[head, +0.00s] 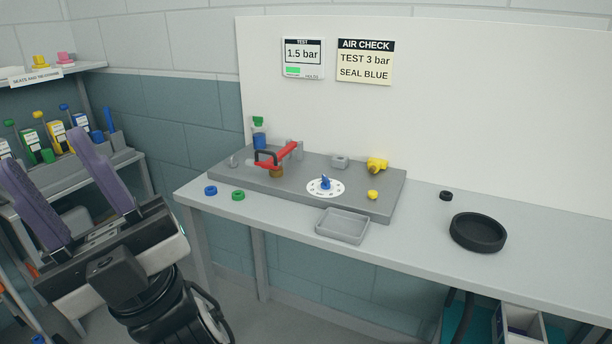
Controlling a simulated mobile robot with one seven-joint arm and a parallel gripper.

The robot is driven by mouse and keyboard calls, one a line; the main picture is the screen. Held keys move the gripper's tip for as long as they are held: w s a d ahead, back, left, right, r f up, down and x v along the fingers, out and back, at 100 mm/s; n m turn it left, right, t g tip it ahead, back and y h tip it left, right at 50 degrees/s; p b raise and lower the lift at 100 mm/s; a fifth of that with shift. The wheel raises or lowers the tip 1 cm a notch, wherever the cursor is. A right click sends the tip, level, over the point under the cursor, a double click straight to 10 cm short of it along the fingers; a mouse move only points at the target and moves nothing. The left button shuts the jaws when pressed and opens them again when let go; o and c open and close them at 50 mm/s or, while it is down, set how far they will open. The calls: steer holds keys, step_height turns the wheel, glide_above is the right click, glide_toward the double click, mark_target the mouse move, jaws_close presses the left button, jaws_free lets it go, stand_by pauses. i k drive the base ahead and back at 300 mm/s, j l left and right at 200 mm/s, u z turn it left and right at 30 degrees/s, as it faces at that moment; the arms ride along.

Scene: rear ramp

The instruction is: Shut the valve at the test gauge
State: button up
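The test gauge display (303,53) on the white back panel is headed TEST and reads 1.5 bar. Below it, a valve with a red lever handle (284,153) and a brass-coloured lower part stands on the raised grey board. The lever slants up toward the right, and a dark loop shows at its left end. I cannot tell from this view whether the valve is open or shut. My gripper (48,150) is at the left, its purple fingers wide apart and empty. It is well to the left of the valve and apart from the bench.
The board (375,203) also carries a blue knob (325,183) on a white dial and a yellow fitting (376,165). Blue and green rings, a grey tray (342,226) and a black round dish (478,232) lie on the bench. Shelves with bottles (57,131) stand behind my gripper.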

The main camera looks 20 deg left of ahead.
mark_target(232, 163)
steer(key=i+j+u, duration=0.2)
steer(key=i+u, duration=0.15)
steer(key=i+j+u, duration=0.1)
steer(key=i+u, duration=0.2)
steer(key=i, duration=0.2)
